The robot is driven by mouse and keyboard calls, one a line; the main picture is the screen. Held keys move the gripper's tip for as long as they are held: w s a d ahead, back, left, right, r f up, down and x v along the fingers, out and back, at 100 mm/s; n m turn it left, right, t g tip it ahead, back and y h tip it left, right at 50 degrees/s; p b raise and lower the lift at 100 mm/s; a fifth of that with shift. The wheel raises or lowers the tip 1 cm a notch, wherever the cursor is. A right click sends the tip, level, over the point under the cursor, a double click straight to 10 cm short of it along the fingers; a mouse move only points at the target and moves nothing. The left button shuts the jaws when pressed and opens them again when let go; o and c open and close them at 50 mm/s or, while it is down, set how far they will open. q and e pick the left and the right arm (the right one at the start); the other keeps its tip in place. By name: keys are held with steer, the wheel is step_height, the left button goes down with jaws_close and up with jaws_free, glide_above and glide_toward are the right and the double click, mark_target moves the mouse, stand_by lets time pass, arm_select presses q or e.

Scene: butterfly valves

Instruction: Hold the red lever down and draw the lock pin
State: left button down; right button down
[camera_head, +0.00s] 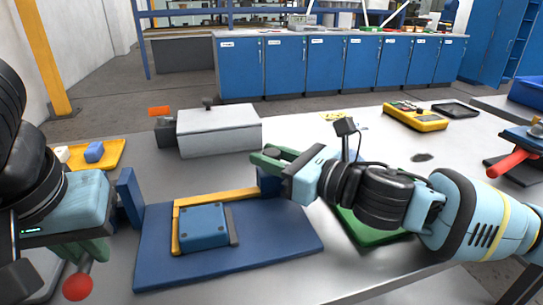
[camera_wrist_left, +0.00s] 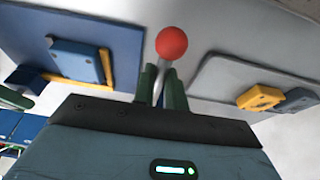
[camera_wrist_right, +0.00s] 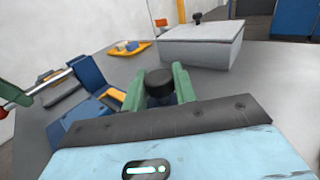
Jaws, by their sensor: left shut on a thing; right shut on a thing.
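The red ball knob (camera_head: 77,287) of the lever hangs low at the left of the blue base plate (camera_head: 285,240); it also shows in the left wrist view (camera_wrist_left: 172,43). In the right wrist view the silver lever shaft (camera_wrist_right: 52,82) slants down from a blue post to the knob. My left gripper (camera_wrist_left: 163,85) is shut on the shaft just behind the knob. My right gripper (camera_head: 267,158) is shut on a black-capped pin (camera_wrist_right: 159,84) by the plate's far right corner. The pin's lower part is hidden, so I cannot tell whether it sits in its hole.
A blue block (camera_head: 203,228) inside a yellow bracket (camera_head: 230,194) sits on the plate. A grey box (camera_head: 220,130) stands behind. A yellow tray (camera_head: 110,153) is at the left, a green tray (camera_head: 365,230) under my right arm. A red-handled fixture (camera_head: 512,163) is far right.

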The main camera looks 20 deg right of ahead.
mark_target(272, 152)
steer(key=shift+r, duration=1.55)
steer(key=c, duration=1.1)
jaws_free()
steer(key=shift+f, duration=0.1)
steer(key=v, duration=1.2)
steer(key=shift+s, duration=0.1)
